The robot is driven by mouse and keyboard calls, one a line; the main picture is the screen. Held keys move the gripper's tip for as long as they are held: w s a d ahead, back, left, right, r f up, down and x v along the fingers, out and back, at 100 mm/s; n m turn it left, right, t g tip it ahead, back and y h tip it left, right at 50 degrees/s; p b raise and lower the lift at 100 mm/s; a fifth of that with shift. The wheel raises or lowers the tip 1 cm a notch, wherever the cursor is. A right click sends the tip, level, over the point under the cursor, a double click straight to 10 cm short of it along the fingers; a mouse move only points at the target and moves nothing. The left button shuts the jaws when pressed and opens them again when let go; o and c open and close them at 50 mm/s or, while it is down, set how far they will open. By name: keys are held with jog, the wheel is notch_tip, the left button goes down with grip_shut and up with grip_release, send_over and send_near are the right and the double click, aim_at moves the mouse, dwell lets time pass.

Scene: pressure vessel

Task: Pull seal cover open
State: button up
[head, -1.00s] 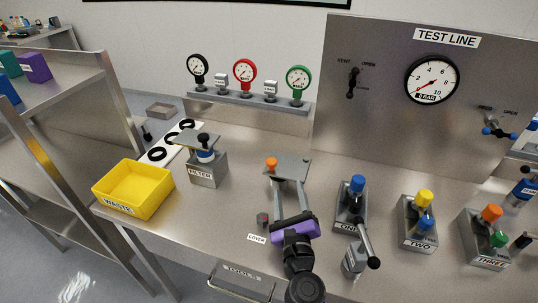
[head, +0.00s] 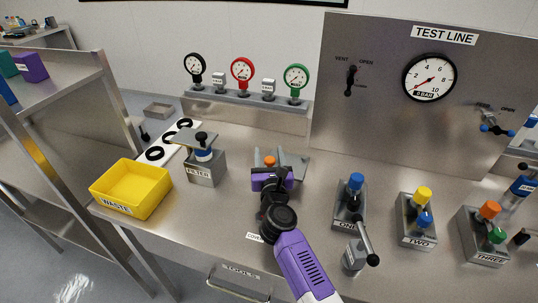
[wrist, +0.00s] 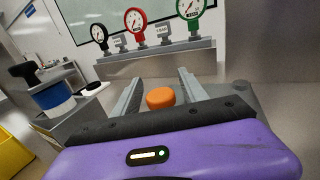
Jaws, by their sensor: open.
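The seal cover appears as a flat grey plate (head: 297,165) with an orange knob (head: 269,161) at its left side; the "COVER" label lies on the bench nearer me, mostly hidden by my arm. In the wrist view, the orange knob (wrist: 160,98) sits between the two grey fingers of my gripper (wrist: 160,84), with gaps on both sides. The gripper is open and holds nothing. In the head view, my purple gripper (head: 270,160) reaches to the plate and hides part of it.
The filter block (head: 205,165) stands left of my gripper, close by. The yellow waste bin (head: 130,188) is farther left. Valve block ONE (head: 347,215) stands to the right. A gauge rack (head: 245,109) is behind the plate. The bench between plate and rack looks clear.

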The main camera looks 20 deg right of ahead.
jog(key=shift+w+d, duration=0.1)
jog(key=shift+w, duration=0.05)
jog(key=shift+c, duration=0.4)
grip_shut()
dwell(1.0)
